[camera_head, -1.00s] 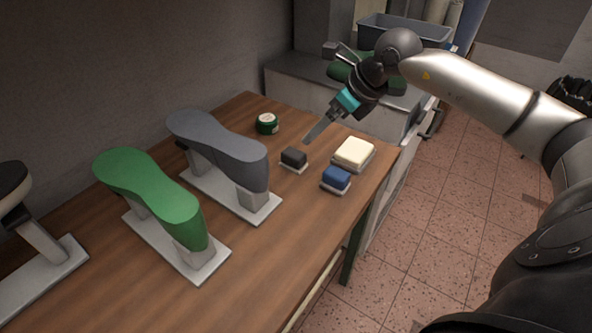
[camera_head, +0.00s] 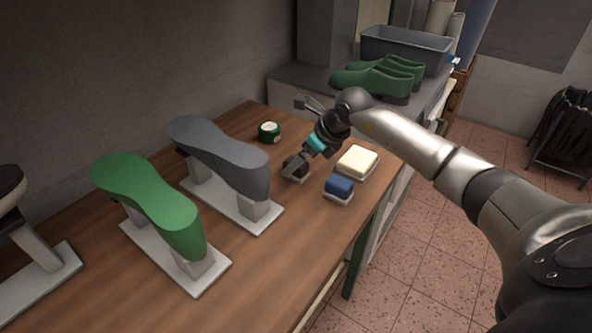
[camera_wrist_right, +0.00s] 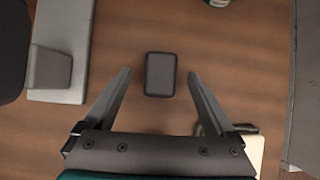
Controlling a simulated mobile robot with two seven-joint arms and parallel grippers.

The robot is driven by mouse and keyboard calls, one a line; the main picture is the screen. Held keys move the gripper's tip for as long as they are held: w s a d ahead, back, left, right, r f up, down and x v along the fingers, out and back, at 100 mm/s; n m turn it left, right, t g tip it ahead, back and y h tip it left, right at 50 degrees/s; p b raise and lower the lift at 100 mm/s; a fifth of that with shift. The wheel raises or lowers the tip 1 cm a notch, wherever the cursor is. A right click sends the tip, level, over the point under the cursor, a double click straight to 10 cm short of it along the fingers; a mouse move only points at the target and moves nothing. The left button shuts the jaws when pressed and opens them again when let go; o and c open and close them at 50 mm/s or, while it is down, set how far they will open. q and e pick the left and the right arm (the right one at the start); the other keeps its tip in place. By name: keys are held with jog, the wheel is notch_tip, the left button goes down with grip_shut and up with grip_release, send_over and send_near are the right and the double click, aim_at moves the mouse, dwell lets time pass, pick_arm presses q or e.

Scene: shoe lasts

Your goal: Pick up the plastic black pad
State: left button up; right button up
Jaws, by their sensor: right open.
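The black pad (camera_wrist_right: 160,74) is a small dark rounded block on the wooden table. In the wrist view it lies between the lines of my right gripper's two spread fingers, with clear gaps on both sides. My right gripper (camera_head: 296,165) is open, pointing down right at the pad, and in the head view it covers part of it. I cannot tell the exact height of the fingertips over the table. My left gripper is not in view.
A blue pad (camera_head: 339,186) and a cream pad (camera_head: 357,161) lie to the right. A green jar (camera_head: 269,132) is behind. A grey shoe last (camera_head: 222,152) and a green one (camera_head: 150,200) stand on the left. Green shoes (camera_head: 372,80) and a grey bin (camera_head: 405,47) are farther back.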

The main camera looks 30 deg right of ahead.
jog(key=shift+x, duration=1.3)
jog(key=shift+c, duration=0.3)
grip_shut()
